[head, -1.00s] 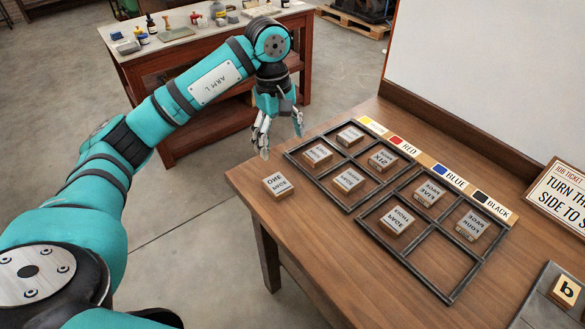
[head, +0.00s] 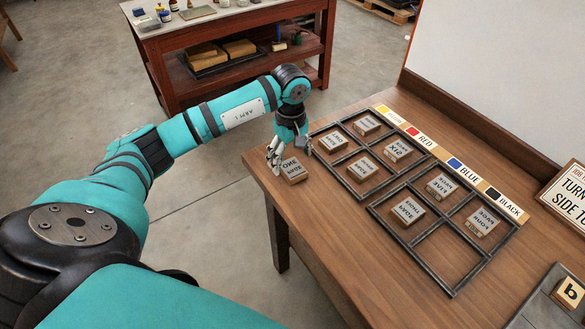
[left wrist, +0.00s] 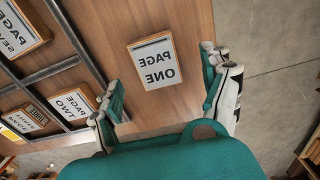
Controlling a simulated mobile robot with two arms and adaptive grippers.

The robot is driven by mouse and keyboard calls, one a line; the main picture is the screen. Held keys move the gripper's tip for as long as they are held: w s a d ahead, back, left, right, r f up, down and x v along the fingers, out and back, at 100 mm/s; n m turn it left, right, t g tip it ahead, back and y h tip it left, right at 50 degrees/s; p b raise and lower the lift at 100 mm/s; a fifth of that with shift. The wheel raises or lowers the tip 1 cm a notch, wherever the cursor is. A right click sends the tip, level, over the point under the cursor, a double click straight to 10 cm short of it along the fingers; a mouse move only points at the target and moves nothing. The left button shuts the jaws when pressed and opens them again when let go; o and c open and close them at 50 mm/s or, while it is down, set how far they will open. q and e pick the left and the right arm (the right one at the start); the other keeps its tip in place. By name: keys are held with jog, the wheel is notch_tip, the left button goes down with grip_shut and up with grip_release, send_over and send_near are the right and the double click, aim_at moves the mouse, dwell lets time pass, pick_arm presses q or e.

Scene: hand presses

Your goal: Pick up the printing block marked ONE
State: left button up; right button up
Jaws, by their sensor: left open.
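The block marked ONE (head: 293,171) is a small wooden block with a white top and mirrored lettering. It lies alone on the wooden table, near its left edge and outside the frames. In the left wrist view the ONE block (left wrist: 153,62) is fully seen, flat on the wood. My left gripper (head: 290,158) is right over it in the head view, with fingers pointing down. In the left wrist view the open fingers (left wrist: 167,92) stand on either side of the block's line, nothing between them. I cannot tell the exact height above it. My right gripper is not in view.
Dark metal frames (head: 411,239) beside the block hold several similar lettered blocks, with a colour strip (head: 450,164) behind. A job ticket sign (head: 568,195) and a "b" block (head: 568,292) are at the right. The table front is clear.

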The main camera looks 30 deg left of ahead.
aim_at(293, 167)
pick_arm(q)
notch_tip(293, 167, down, 4)
jog(key=shift+w+d+r+p, duration=0.15)
jog(key=shift+p, duration=0.25)
jog(key=shift+f, duration=0.2)
jog(key=c, duration=1.3)
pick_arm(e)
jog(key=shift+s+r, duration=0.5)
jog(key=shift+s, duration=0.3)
pick_arm(q)
jog(key=shift+r, duration=0.15)
